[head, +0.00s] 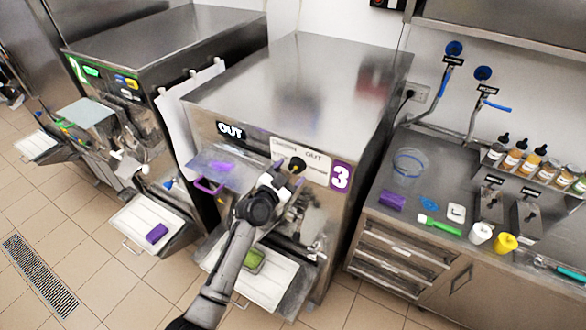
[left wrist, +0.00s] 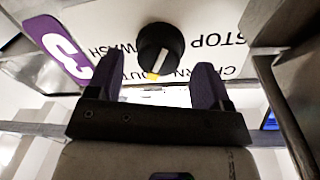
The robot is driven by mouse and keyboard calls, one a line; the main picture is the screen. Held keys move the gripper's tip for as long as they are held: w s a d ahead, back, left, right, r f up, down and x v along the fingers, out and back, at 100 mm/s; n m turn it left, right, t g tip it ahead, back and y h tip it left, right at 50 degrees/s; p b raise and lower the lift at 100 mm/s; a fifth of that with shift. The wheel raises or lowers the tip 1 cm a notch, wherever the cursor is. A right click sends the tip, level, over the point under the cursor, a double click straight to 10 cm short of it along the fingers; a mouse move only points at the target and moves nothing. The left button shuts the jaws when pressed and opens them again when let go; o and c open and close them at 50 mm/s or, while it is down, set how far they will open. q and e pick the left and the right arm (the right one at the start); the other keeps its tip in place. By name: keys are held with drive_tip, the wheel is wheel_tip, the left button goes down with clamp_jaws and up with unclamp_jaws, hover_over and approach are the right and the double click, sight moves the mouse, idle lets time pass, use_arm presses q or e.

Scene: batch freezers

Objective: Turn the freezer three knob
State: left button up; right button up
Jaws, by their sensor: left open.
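Freezer three (head: 300,80) is the steel machine with a purple "3" label, in the middle of the head view. Its black round knob (head: 297,164) sits on the white label panel. In the left wrist view the knob (left wrist: 160,50) shows close up, with a white pointer line and a yellow mark, and the words STOP and WASH appear upside down near it. My left gripper (head: 286,174) is open in front of the panel. In the wrist view its two purple-padded fingers (left wrist: 158,78) stand either side of the knob's lower part. Contact cannot be told. My right gripper is not in view.
A hinged clear lid with a purple handle (head: 208,186) is left of my gripper. A white tray (head: 280,290) is below my arm. Freezer two (head: 150,45) stands left. A counter (head: 430,190) with bottles and taps is at the right. Tiled floor is open at lower left.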

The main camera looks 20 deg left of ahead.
use_arm(q)
drive_tip(key=shift+x, duration=1.05)
drive_tip(key=c, duration=0.9)
